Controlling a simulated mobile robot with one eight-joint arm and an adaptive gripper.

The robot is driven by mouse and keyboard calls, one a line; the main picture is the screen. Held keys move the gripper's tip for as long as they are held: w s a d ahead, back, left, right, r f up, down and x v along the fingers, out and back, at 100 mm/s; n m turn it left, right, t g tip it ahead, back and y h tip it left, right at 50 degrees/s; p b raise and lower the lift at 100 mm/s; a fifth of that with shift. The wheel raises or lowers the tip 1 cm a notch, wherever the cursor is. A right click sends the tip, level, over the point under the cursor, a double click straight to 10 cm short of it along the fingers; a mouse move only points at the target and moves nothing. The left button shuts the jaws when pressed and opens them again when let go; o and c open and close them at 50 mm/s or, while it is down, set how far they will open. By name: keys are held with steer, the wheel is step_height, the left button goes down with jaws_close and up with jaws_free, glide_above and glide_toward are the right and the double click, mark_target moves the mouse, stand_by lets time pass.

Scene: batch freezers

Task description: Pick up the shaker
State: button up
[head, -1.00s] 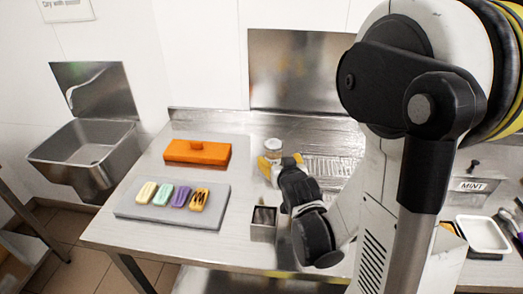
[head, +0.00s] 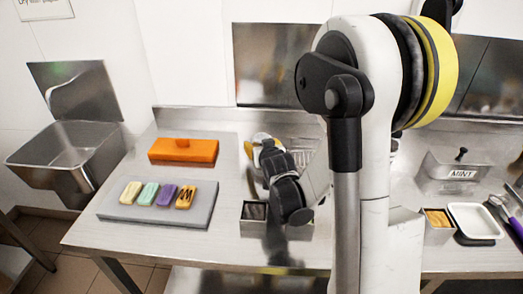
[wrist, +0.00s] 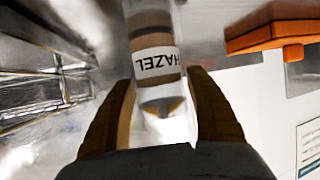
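The shaker (wrist: 157,35) shows in the wrist view as a clear, tan-banded jar with a white label that reads HAZEL upside down. The far end of the shaker is cut off by the frame. In the head view, my gripper (head: 256,144) is over the back middle of the steel table and mostly hides the shaker. I cannot tell whether the shaker is clear of the surface.
On the steel table (head: 130,232), an orange box (head: 183,151) and a grey board (head: 130,212) with several coloured bars lie left of my gripper. A small open metal container (head: 254,229) stands just in front. A sink (head: 68,160) is far left.

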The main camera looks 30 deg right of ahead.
mark_target(260, 134)
steer(key=c, duration=0.7)
steer(key=shift+c, duration=0.2)
steer(key=shift+r+p, duration=0.4)
steer(key=shift+r, duration=0.2)
step_height(260, 134, up, 3)
steer(key=shift+f+p, duration=0.1)
steer(key=shift+p, duration=0.7)
steer(key=s+d+r+p, duration=0.4)
steer(key=s+d+r, duration=0.3)
steer(key=d, duration=0.2)
steer(key=shift+s, duration=0.15)
